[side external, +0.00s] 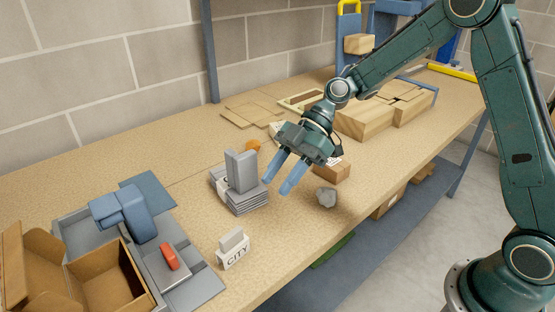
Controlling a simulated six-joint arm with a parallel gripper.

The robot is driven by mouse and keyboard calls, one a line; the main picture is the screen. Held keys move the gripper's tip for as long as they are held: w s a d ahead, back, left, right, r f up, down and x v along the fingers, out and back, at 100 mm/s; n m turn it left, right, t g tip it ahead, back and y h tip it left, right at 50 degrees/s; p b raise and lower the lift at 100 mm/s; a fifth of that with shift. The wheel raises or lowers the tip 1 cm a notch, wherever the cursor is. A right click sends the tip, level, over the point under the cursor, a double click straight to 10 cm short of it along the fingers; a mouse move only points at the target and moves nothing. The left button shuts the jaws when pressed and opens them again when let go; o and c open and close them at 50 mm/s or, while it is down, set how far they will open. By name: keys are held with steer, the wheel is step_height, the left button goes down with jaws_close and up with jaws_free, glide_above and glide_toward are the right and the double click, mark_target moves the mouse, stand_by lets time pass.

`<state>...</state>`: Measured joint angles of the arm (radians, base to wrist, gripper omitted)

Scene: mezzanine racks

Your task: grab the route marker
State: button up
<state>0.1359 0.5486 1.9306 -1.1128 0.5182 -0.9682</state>
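The likely route marker is a small white block lettered "CITY" (236,260) with a grey plate standing up from it. It stands upright on the tan bench near the front edge, left of centre. My gripper (276,186) is above the bench, up and to the right of the marker and apart from it. Its two blue fingers point down and to the left, spread with a gap between them. I see nothing held in the gap.
A stack of grey plates (246,202) with an upright grey block is left of my fingers. A grey lump (326,197) and a small carton (332,172) are to their right. An open cardboard box (133,271) and a blue tape-dispenser-like device (140,215) stand at left.

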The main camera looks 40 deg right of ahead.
mark_target(235, 231)
steer(key=f+y, duration=0.1)
steer(key=w+f+n+y, duration=0.1)
steer(key=a+f+n+g, duration=0.1)
steer(key=f, duration=0.1)
steer(key=shift+w+a+y, duration=0.1)
steer(key=shift+w+y, duration=0.3)
steer(key=shift+x, duration=4.3)
steer(key=shift+s, duration=0.1)
steer(key=shift+x, duration=2.6)
jaws_close()
